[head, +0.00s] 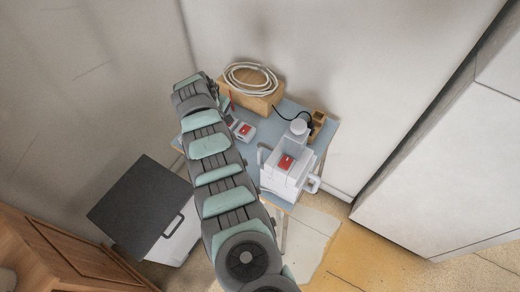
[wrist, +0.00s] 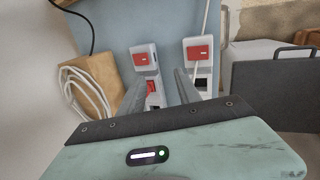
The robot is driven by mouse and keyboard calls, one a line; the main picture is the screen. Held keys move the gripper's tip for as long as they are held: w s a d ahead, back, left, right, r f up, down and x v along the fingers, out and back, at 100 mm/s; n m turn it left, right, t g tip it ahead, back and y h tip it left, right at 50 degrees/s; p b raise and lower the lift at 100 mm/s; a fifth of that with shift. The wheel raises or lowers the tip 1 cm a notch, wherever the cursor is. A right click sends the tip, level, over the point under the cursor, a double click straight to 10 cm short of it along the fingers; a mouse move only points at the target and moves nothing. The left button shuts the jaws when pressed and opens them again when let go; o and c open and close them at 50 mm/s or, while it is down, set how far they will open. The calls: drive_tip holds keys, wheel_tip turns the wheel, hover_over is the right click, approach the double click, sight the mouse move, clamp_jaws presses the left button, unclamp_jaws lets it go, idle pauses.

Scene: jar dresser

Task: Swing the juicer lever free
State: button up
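The white juicer (head: 275,180) stands upright on the small blue-topped table (head: 240,150), with a red label and a round knob on top. A loop handle (head: 313,184) sticks out at its lower right. A thin grey bar shows along its left side; I cannot tell whether this is the lever. My arm reaches over the table to the left of the juicer, and hides my gripper in the head view. I cannot make out the juicer there.
A cardboard box (head: 258,102) with a coiled white cable stands at the table's back, and a small wooden block (head: 317,122) near the right corner. Another red-labelled white device (wrist: 198,52) lies right of my fingers. A dark-lidded box (head: 140,205) stands left on the floor.

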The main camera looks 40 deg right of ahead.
sight(259, 150)
drive_tip(key=s+r+g+y, duration=0.3)
drive_tip(key=s+r+g, duration=0.2)
drive_tip(key=s+r, duration=0.65)
drive_tip(key=p+x, duration=0.1)
drive_tip(key=x, duration=0.7)
drive_tip(key=s+p+x, duration=0.1)
drive_tip(key=x, duration=0.3)
drive_tip(key=shift+s+a+p, duration=0.1)
drive_tip(key=shift+a+p, duration=0.05)
drive_tip(key=shift+p, duration=0.2)
drive_tip(key=shift+c, duration=0.6)
clamp_jaws()
